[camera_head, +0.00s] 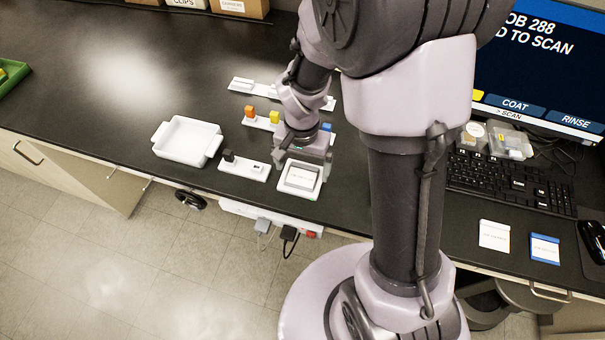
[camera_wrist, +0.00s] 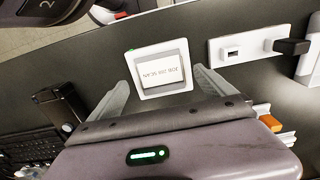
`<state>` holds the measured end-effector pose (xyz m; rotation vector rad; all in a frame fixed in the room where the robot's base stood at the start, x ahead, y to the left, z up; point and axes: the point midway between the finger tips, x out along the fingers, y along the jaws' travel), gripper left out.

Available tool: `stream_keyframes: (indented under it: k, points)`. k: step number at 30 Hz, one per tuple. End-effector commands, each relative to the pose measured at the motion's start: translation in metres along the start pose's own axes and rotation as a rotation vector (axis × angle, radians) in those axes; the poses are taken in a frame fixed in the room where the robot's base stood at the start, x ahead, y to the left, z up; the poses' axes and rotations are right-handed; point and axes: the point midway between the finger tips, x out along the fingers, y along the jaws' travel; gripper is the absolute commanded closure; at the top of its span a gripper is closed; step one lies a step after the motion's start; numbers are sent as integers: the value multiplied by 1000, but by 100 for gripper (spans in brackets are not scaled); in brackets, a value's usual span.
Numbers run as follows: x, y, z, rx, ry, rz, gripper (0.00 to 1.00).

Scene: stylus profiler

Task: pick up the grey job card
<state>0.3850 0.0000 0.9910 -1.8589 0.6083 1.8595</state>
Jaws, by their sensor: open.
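The grey job card (camera_head: 300,177) appears to be the pale card with dark print and a grey edge lying in a square white holder (camera_head: 285,191) near the bench's front edge. In the wrist view the card (camera_wrist: 162,73) lies flat in the holder (camera_wrist: 138,52), ahead of my fingers. My gripper (camera_wrist: 164,78) is open and empty, with one finger on each side of the holder's near part. I cannot tell its height above the card. In the head view my gripper (camera_head: 303,155) is just behind the holder, its fingertips mostly hidden.
A white strip with a black block (camera_head: 245,166) stands close left of the holder, and a white tray (camera_head: 187,141) further left. Strips with coloured blocks lie behind. A pale card (camera_head: 494,235) and a blue card (camera_head: 544,248) lie right, before the keyboard (camera_head: 510,184).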

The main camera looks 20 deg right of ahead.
Motion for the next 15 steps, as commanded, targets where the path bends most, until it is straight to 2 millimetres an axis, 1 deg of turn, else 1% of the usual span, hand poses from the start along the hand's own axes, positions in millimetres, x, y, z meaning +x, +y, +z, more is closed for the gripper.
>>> stream_keyframes:
  k: [1, 3, 10, 11, 15]
  points:
    - [13, 0, 0, 0, -1, 1, 6]
    - [20, 0, 0, 0, -1, 0, 6]
    - [20, 0, 0, 0, 1, -1, 6]
    - [20, 0, 0, 0, 1, -1, 10]
    - [20, 0, 0, 0, 1, -1, 38]
